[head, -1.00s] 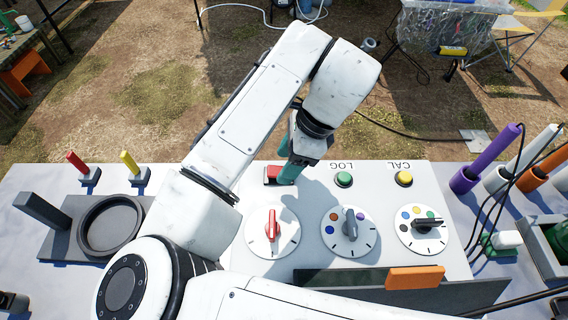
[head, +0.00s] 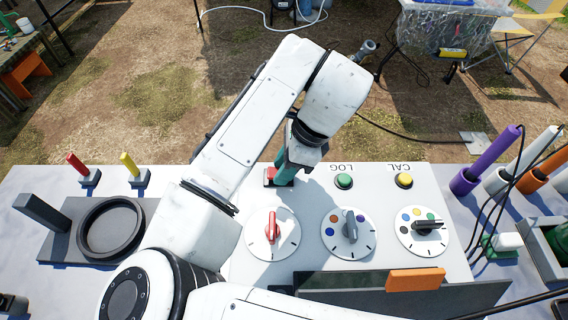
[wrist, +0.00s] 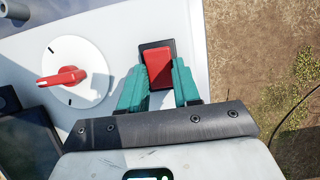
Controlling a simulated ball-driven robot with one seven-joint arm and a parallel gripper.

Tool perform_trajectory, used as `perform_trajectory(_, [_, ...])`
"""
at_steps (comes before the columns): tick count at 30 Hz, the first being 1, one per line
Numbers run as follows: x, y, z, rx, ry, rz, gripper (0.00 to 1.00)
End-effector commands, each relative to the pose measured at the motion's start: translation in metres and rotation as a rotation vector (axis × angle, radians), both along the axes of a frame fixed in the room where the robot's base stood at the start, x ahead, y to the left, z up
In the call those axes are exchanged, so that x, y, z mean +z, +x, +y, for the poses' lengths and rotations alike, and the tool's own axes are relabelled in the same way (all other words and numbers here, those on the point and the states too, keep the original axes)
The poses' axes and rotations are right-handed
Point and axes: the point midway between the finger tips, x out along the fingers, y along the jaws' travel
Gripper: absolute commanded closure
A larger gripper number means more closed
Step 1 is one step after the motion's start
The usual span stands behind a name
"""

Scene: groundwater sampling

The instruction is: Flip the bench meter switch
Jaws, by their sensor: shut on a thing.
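The bench meter (head: 378,190) is a white panel below my arm in the head view. Its red rocker switch (wrist: 158,68) sits in a black frame near the panel's edge in the wrist view. In the head view only a bit of the red switch (head: 270,176) shows beside my fingers. My gripper (wrist: 158,80) has teal fingers, one on each side of the red switch, and is shut on it. In the head view my gripper (head: 284,176) reaches down at the panel's far left part and hides most of the switch.
A red-handled dial (head: 272,228) lies nearest the switch. Green (head: 344,181) and yellow (head: 404,181) buttons and two more dials are to the right. An orange block (head: 415,279) stands at the front. Red and yellow sticks stand left on the table.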

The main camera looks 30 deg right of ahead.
Motion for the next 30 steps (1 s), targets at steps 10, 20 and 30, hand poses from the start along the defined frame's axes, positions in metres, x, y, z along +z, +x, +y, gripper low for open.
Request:
perform_trajectory(10, [0.005, 0.003, 0.006, 0.012, -0.138, 0.096, 0.99])
perform_trajectory(20, [0.002, 0.007, 0.011, 0.002, -0.334, 0.224, 0.98])
perform_trajectory(30, [0.002, 0.007, 0.011, 0.001, -0.333, 0.222, 0.60])
